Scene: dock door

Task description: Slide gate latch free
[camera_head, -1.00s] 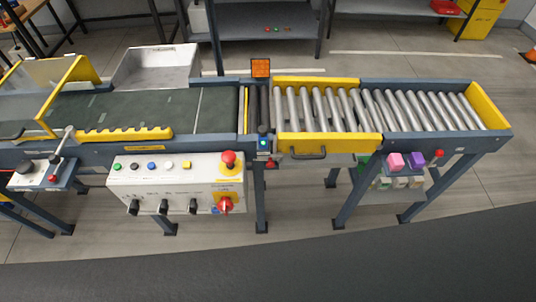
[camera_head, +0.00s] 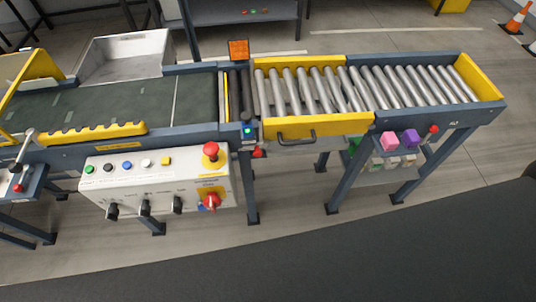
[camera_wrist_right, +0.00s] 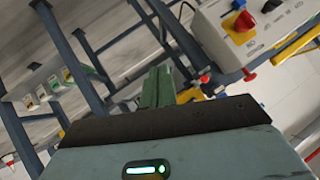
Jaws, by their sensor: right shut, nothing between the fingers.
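The roller gate section has a yellow side wall (camera_head: 350,124) with a black handle (camera_head: 296,136) on its front. A small red knob (camera_head: 258,152) sits below the gate's left end, by the post with the lit green-blue button (camera_head: 248,131). I cannot tell for sure that this knob is the latch. In the right wrist view, two red knobs show, one (camera_wrist_right: 205,78) near the fingers and one (camera_wrist_right: 248,75) farther right. My right gripper (camera_wrist_right: 157,86) is shut and empty, pointing toward the frame's underside, apart from the knobs as far as I see. My left gripper is out of view.
A white control box (camera_head: 150,180) with a red mushroom button (camera_head: 211,152) and a red rotary switch (camera_head: 211,201) hangs left of the gate. Floor in front is clear.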

